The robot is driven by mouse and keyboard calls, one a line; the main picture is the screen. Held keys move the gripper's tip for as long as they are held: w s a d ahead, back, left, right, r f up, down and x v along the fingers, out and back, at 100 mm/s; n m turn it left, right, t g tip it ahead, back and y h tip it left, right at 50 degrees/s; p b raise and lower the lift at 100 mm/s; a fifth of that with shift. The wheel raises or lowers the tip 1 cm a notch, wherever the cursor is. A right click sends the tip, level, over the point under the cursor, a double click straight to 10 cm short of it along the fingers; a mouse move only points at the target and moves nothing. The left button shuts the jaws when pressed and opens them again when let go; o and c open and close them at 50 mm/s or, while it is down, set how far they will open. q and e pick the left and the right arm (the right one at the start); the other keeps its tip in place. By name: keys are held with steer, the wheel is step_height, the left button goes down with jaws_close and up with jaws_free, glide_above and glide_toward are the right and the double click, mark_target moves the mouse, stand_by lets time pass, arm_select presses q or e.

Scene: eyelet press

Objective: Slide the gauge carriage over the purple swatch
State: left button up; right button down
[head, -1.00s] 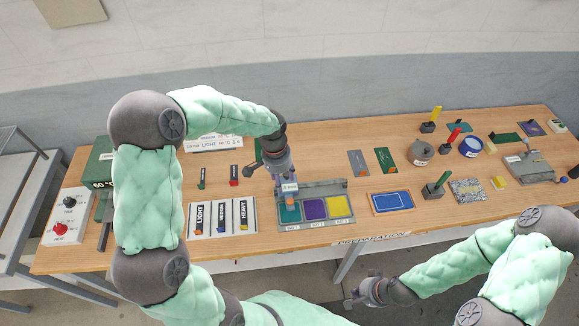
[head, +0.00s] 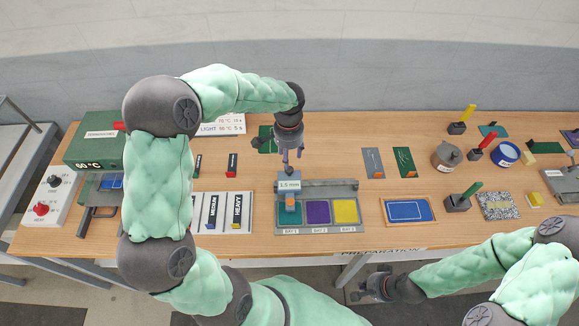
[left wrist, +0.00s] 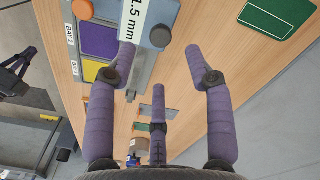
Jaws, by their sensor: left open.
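The gauge carriage (head: 288,178), a grey block labelled 1.5 mm with an orange knob, stands over the teal swatch (head: 290,219) in bay 1. The purple swatch (head: 318,212) is uncovered in bay 2, just right of it. The yellow swatch (head: 345,211) is in bay 3. My left gripper (head: 291,166) is open and empty, just behind the carriage and apart from it. In the left wrist view the carriage (left wrist: 152,25) and purple swatch (left wrist: 98,40) lie beyond the left finger. My right gripper (head: 369,289) is low in front of the table; its finger state is unclear.
A rail (head: 332,190) runs behind the bays. The LIGHT, MEDIUM and HEAVY panel (head: 222,229) is left of the bays, and a framed blue card (head: 408,210) is to the right. A green card (head: 267,138) lies behind the left gripper.

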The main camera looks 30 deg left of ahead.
mark_target(290, 188)
arm_select(q)
step_height(290, 188, down, 7)
steer(key=shift+w, duration=0.15)
steer(key=shift+c, duration=0.3)
jaws_close()
